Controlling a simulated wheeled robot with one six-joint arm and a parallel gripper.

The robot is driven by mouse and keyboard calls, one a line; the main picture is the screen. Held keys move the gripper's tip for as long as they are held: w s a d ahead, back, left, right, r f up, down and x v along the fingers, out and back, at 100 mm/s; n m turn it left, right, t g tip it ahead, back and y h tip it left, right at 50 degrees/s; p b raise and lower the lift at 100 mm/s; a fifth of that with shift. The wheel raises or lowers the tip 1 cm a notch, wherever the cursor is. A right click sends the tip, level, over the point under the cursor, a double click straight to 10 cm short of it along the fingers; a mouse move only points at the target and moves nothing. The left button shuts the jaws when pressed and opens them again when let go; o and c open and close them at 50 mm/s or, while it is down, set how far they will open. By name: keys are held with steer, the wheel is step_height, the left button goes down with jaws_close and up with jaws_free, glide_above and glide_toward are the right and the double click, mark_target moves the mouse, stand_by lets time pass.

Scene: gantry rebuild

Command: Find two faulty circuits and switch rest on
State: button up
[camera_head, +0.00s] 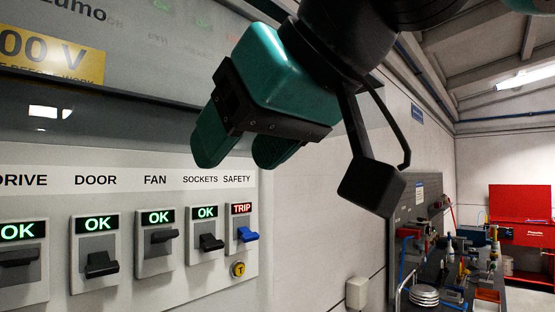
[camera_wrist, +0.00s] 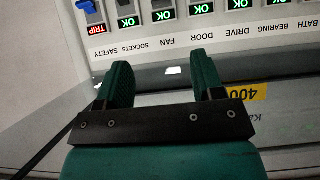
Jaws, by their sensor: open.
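A row of breaker switches is on the grey panel (camera_head: 180,290) in the head view. The SAFETY switch has a blue lever (camera_head: 248,235) and a red TRIP display (camera_head: 241,209). The wrist view shows the row upside down, with BEARING and BATH labels beyond DRIVE. My green gripper (camera_head: 240,158) is open and empty, above the switches and apart from them. Its two fingers (camera_wrist: 162,66) point toward the row in the wrist view.
A key lock (camera_head: 238,269) sits below the SAFETY switch. A yellow warning plate (camera_head: 50,57) is at upper left. A cluttered workbench (camera_head: 435,300) and a red tool cabinet (camera_head: 520,215) stand at right. The space before the switches looks clear.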

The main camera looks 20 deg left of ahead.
steer(key=shift+s+d+r, duration=0.1)
steer(key=shift+d+r, duration=0.05)
stand_by(0.4)
steer(key=w+d+f+m+g+h+b, duration=0.1)
steer(key=d+f+h+b, duration=0.1)
steer(key=d+f, duration=0.5)
steer(key=w+d+f+m+h+b, duration=0.1)
steer(key=w+d+f+b, duration=0.15)
steer(key=f, duration=0.75)
steer(key=d+f+m+g+h+b, duration=0.1)
steer(key=d+f+h+b, duration=0.1)
steer(key=d+f, duration=0.5)
steer(key=s+d+f+m+g+b, duration=0.1)
steer(key=s+d+f, duration=0.3)
steer(key=f, duration=0.5)
steer(key=s+d+f+m+g+b, duration=0.1)
steer(key=s+d+f+g+b, duration=0.1)
steer(key=f, duration=0.7)
steer(key=s+d+b, duration=0.1)
steer(key=s+d, duration=0.1)
steer(key=d, duration=0.1)
steer(key=shift+f+m+h, duration=0.3)
steer(key=shift+h, duration=0.1)
steer(key=shift+a, duration=0.1)
steer(key=shift+c, duration=0.3)
